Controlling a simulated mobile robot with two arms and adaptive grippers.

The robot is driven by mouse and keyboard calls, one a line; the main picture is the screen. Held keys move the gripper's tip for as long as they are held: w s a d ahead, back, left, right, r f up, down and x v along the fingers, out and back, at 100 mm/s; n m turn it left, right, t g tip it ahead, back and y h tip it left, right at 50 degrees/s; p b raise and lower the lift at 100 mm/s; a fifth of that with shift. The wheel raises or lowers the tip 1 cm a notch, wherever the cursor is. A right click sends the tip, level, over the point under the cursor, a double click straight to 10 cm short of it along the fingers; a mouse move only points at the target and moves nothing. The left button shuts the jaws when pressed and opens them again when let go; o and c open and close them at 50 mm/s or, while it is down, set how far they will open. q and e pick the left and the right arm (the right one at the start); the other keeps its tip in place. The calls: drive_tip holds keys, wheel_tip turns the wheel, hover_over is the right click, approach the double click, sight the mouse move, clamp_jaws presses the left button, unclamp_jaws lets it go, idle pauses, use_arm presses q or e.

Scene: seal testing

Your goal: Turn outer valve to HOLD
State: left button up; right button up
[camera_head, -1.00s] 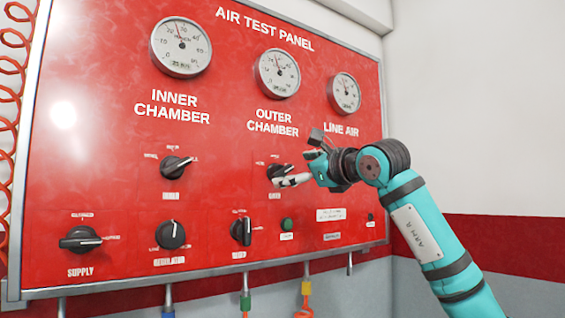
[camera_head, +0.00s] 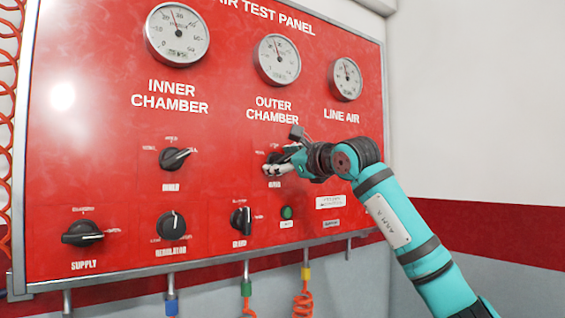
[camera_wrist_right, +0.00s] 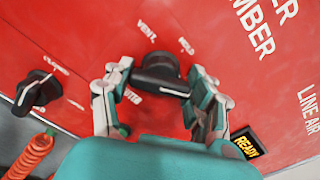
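The outer valve is a black knob (camera_head: 273,158) on the red panel below the OUTER CHAMBER label. My right gripper (camera_head: 270,169) is at this knob and covers much of it in the head view. In the right wrist view the knob (camera_wrist_right: 160,72) lies between the two fingers of the gripper (camera_wrist_right: 158,92), which are apart, one on each side. The labels VENT and HOLD (camera_wrist_right: 186,45) show above the knob there. I cannot tell whether the fingertips touch the knob. My left gripper is not in view.
The inner valve knob (camera_head: 175,158) is to the left. Supply (camera_head: 82,233), regulator (camera_head: 171,225) and another knob (camera_head: 241,220) sit lower, beside a green button (camera_head: 287,212). Gauges (camera_head: 277,60) line the top. Hoses hang below the panel.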

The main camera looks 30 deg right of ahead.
drive_tip(key=c, duration=0.4)
drive_tip(key=shift+n, duration=0.3)
drive_tip(key=n+p, duration=0.2)
drive_tip(key=n, duration=0.2)
drive_tip(key=shift+r+n, duration=0.1)
drive_tip(key=shift+n, duration=0.2)
drive_tip(key=n+p, duration=0.1)
drive_tip(key=n, duration=0.2)
drive_tip(key=shift+n+p, duration=0.45)
drive_tip(key=shift+n, duration=1.25)
drive_tip(key=shift+f, duration=0.2)
